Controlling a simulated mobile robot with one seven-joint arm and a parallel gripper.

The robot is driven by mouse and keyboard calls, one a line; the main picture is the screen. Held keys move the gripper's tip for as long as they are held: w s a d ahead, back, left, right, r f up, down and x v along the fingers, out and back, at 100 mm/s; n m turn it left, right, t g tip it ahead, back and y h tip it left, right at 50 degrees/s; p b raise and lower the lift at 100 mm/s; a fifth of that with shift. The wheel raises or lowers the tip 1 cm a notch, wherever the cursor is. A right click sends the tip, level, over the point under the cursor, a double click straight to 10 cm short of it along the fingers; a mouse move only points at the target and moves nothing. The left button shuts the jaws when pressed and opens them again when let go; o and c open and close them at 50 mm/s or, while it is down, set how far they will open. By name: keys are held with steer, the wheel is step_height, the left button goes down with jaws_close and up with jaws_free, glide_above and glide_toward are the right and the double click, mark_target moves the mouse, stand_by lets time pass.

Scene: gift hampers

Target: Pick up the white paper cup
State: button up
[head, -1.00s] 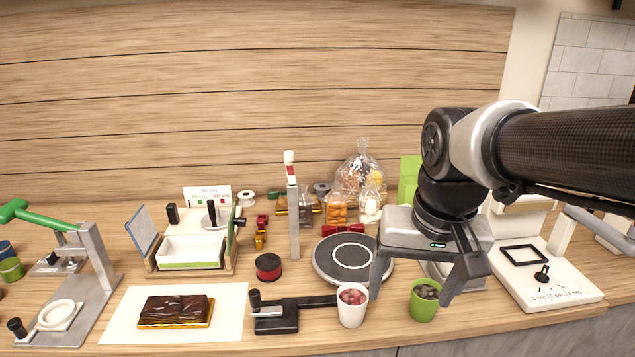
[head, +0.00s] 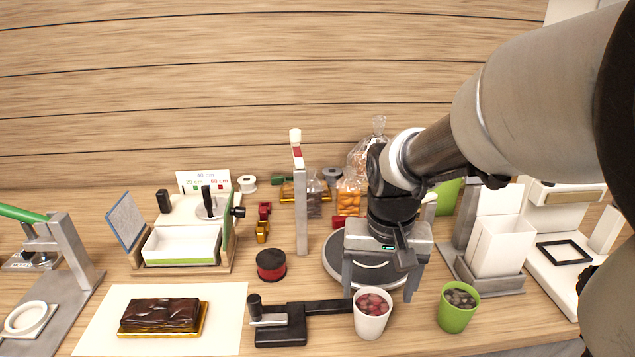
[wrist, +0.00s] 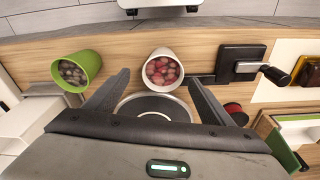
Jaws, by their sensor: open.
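The white paper cup (head: 371,325) stands upright near the table's front edge, filled with dark red round pieces. In the wrist view the white paper cup (wrist: 163,73) is seen from above, lying between the lines of the two fingers, near their tips. My gripper (head: 381,292) is open and empty, fingers pointing down, just behind the cup in the head view and over the round grey plate. In the wrist view my gripper (wrist: 158,78) has one finger on each side of the cup's image. I cannot tell whether either finger touches it.
A green cup (head: 457,312) with dark pieces stands right of the white one. A black clamp-like device (head: 285,328) reaches close to its left side. The round grey plate (head: 340,262) lies behind. A chocolate block (head: 160,314) lies on white paper further left.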

mark_target(373, 304)
step_height(373, 304, down, 3)
steer(key=shift+w+r, duration=0.1)
steer(key=shift+w, duration=0.05)
steer(key=f, duration=0.1)
steer(key=f+b, duration=0.1)
steer(key=f, duration=0.2)
steer(key=shift+a+f+b, duration=0.2)
steer(key=shift+a+b, duration=0.05)
steer(key=shift+b, duration=0.05)
steer(key=shift+w+f, duration=0.1)
steer(key=shift+f, duration=0.35)
steer(key=c, duration=1.2)
steer(key=shift+r, duration=0.25)
steer(key=shift+r+p, duration=1.15)
steer(key=shift+r, duration=3.55)
